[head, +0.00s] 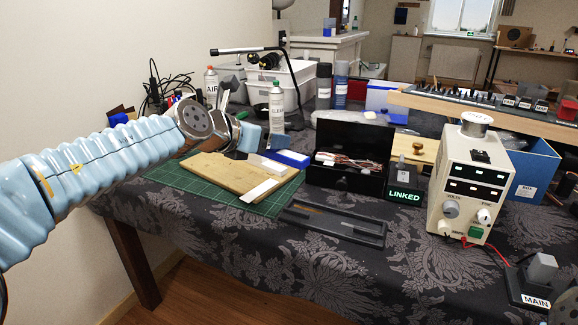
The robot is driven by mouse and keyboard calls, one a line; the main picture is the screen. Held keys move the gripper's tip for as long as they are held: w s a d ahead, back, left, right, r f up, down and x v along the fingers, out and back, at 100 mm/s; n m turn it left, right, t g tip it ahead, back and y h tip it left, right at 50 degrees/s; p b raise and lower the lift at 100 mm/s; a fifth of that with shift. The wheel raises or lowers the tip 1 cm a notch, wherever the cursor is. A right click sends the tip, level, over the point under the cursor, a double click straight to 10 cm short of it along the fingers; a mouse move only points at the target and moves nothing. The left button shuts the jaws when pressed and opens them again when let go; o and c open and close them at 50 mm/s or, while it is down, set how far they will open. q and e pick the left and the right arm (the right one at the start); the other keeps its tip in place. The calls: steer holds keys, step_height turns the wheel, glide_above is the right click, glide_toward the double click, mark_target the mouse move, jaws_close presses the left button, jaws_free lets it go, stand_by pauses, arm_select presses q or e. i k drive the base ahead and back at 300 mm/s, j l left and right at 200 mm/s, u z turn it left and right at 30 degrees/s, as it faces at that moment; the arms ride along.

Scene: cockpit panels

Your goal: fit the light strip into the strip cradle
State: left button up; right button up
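A flat white strip (258,190), which looks like the light strip, lies on the wooden board (216,174) near its front right edge. A long, low dark holder (334,222), which looks like the strip cradle, lies on the patterned cloth to the right of and in front of the board. My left arm comes in from the left, and my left gripper (243,138) is above the back of the board, apart from the white strip. The arm's wrist partly hides it, so its opening is unclear. My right gripper is not in view.
A green cutting mat (182,181) lies under the board. A white and blue block (288,158) sits behind the strip. An open black box (347,178), a lit LINKED sign (404,195) and a cream power supply (470,185) stand right. Cloth before the cradle is clear.

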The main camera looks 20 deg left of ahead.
mark_target(334, 219)
steer(key=l, duration=0.45)
steer(key=k+l, duration=0.15)
steer(key=l, duration=0.7)
steer(key=k, duration=0.05)
